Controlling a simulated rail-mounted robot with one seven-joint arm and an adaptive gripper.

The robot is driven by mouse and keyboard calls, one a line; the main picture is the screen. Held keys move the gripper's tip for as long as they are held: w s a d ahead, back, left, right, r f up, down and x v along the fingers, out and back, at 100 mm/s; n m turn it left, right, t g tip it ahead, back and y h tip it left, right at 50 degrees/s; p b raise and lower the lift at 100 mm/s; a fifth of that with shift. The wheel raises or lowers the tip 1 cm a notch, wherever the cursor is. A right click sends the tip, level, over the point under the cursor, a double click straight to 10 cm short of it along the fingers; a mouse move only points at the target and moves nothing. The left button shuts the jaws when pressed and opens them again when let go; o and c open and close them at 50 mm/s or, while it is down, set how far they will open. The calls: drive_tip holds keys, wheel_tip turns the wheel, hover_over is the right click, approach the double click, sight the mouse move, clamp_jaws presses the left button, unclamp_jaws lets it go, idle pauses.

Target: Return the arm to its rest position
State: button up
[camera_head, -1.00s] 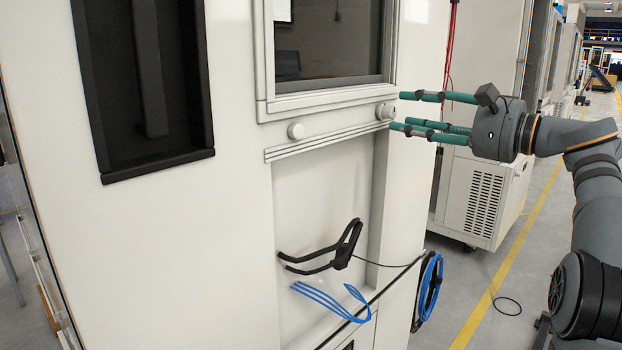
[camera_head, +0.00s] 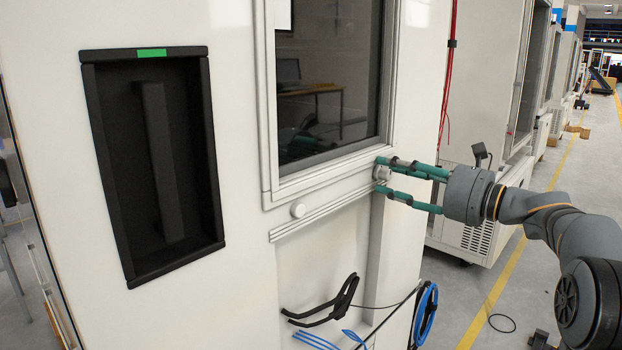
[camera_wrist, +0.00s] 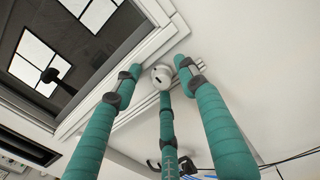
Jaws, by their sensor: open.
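My gripper (camera_head: 386,178) has green fingers with dark joint bands. In the head view it is at the right end of the ledge below the cabinet window, with its fingers pointing left toward the cabinet. In the wrist view its three fingers (camera_wrist: 166,88) are spread apart, and a round white knob (camera_wrist: 161,75) shows between their tips. The fingers look open and hold nothing. In the head view the fingertips overlap the knob, and I cannot tell whether they touch it. My arm reaches in from the right edge.
A black holder (camera_head: 325,305), blue cables (camera_head: 318,341) and a blue coil (camera_head: 426,315) are below. Open floor (camera_head: 570,200) lies at right.

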drive_tip(key=shift+s+d+f+b, duration=0.1)
drive_tip(key=shift+s+d+b, duration=0.15)
drive_tip(key=shift+d+b, duration=0.15)
drive_tip(key=shift+s+d, duration=0.45)
drive_tip(key=shift+s, duration=0.05)
drive_tip(key=shift+d, duration=0.15)
